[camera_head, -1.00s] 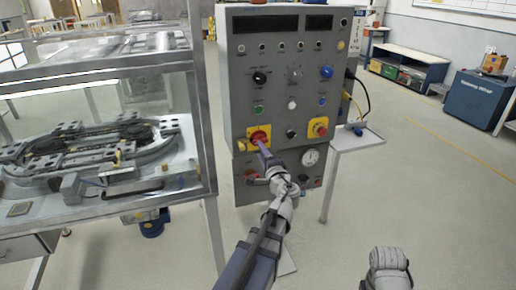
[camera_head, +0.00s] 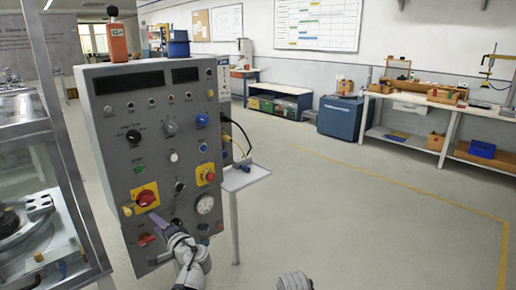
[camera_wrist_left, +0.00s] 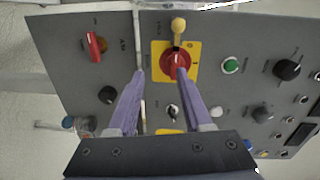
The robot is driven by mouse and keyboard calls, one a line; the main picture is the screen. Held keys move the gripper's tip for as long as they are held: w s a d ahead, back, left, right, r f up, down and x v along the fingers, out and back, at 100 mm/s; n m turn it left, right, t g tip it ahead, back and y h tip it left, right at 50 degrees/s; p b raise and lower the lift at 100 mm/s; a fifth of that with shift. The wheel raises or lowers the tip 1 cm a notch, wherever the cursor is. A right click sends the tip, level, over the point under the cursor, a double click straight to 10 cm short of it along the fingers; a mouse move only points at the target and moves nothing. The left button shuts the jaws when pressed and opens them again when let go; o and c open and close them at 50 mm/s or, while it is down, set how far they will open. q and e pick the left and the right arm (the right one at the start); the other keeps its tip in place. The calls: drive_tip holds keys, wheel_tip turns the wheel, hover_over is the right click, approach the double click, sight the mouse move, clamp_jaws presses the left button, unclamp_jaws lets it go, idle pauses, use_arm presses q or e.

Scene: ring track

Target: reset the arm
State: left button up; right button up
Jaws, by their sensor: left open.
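My left gripper (camera_head: 156,218) is open and empty in front of the grey control panel (camera_head: 112,145), just below and right of the red rotary switch (camera_head: 146,197) on its yellow plate. In the left wrist view the two purple fingers (camera_wrist_left: 161,82) are spread apart, pointing at the panel. The red switch (camera_wrist_left: 174,66) with its yellow tab (camera_wrist_left: 178,26) lies beyond the tip of the right-hand finger. I cannot tell whether that finger touches it. My right gripper is not in view.
A glass-walled machine (camera_head: 50,190) stands close on the left. Open floor (camera_head: 380,230) lies to the right, with a blue cabinet (camera_head: 342,116) and a workbench (camera_head: 430,105) at the back.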

use_arm(q)
drive_tip(key=s+d+f+n+g+h, duration=0.2)
drive_tip(key=s+d+f+g+h, duration=0.15)
drive_tip(key=d+f, duration=0.35)
drive_tip(key=s+d+f+n+g+h, duration=0.2)
drive_tip(key=s+d+f+h, duration=0.15)
drive_tip(key=d+f, duration=0.35)
drive_tip(key=s+d+f+m+g+h, duration=0.1)
drive_tip(key=s+d+f+g+h, duration=0.15)
drive_tip(key=s+d, duration=0.45)
drive_tip(key=s+d+f+g+h, duration=0.25)
drive_tip(key=s+d, duration=0.25)
drive_tip(key=d, duration=0.4)
wheel_tip(320, 180, up, 12)
drive_tip(key=p, duration=1.2)
drive_tip(key=shift+s+d+f+p, duration=0.2)
drive_tip(key=shift+s+d+p, duration=0.15)
drive_tip(key=shift+d, duration=0.1)
